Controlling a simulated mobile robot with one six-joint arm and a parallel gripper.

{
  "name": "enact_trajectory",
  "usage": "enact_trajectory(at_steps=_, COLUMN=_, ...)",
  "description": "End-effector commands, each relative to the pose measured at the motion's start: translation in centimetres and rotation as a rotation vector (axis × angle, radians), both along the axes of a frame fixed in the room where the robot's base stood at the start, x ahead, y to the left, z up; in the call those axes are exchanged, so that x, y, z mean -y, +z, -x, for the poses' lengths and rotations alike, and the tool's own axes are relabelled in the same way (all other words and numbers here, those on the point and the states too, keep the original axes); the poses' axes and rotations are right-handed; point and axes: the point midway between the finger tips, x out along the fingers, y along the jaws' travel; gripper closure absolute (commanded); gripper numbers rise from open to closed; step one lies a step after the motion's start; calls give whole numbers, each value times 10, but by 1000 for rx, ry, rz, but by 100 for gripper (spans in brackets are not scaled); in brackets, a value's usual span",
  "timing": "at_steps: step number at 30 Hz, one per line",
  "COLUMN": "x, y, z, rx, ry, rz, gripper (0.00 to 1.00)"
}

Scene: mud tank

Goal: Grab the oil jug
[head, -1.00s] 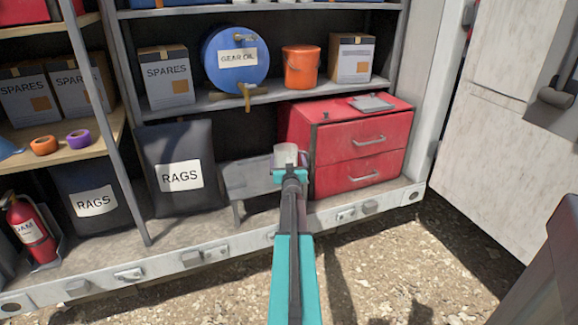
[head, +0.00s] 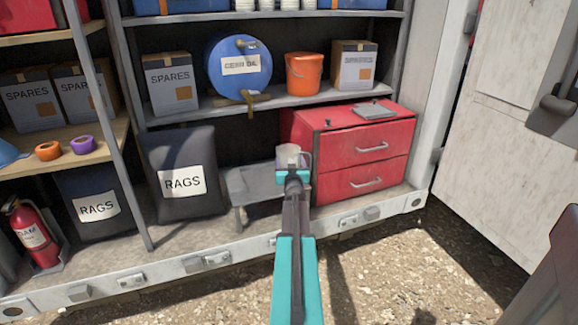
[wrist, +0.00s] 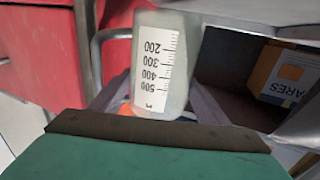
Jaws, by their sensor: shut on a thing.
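The oil jug (head: 288,155) is a small translucent whitish measuring jug. In the wrist view the jug (wrist: 163,60) fills the upper middle, its black scale upside down and a grey handle on its left side. My gripper (head: 291,172) is at the end of the teal and dark arm and is shut on the jug. In the head view the jug shows above the gripper, in front of the lower shelf bay. The dark grey fingers in the wrist view are partly hidden behind the jug and the teal gripper body.
A red drawer cabinet (head: 367,180) stands close right of the jug. A grey step stool (head: 246,186) is just left, then a black rags bag (head: 180,150). Above are a blue gear oil drum (head: 220,73) and an orange bucket (head: 303,88). Gravel lies in front.

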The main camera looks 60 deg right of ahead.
Motion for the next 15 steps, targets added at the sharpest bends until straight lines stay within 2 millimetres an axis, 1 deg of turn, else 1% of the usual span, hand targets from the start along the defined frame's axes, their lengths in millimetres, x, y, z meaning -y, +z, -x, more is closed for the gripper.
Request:
enact_trajectory(at_steps=1, x=-1, y=13, z=0, rx=-1, ry=0, rz=4, gripper=55)
enact_trajectory(at_steps=3, x=-8, y=10, z=6, rx=0, ry=0, rz=1, gripper=55)
enact_trajectory(at_steps=15, x=-48, y=14, z=39, rx=-1, ry=0, rz=2, gripper=55)
